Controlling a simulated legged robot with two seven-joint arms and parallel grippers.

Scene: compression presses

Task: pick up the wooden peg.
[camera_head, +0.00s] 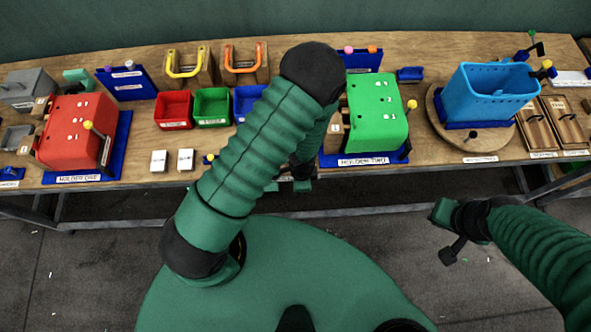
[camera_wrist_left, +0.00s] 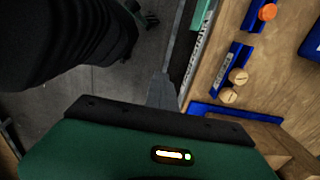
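Two round wooden pegs, the upper one (camera_wrist_left: 237,76) and the lower one (camera_wrist_left: 228,95), stand close together on a small labelled blue holder in the left wrist view. I cannot make them out in the head view, where my left arm covers part of the table. My left gripper (camera_head: 302,184) hangs at the table's front edge. In the left wrist view a grey finger (camera_wrist_left: 161,91) shows left of the pegs, apart from them. Its opening cannot be read. My right gripper (camera_head: 447,232) is in front of the table, away from the pegs; its opening is unclear.
An orange-topped peg (camera_wrist_left: 267,12) stands on another blue holder. A red press (camera_head: 75,130) is at left, a green press (camera_head: 376,112) right of my left arm, and a blue basket (camera_head: 492,92) at right. Red, green and blue bins stand mid-table. Floor in front is clear.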

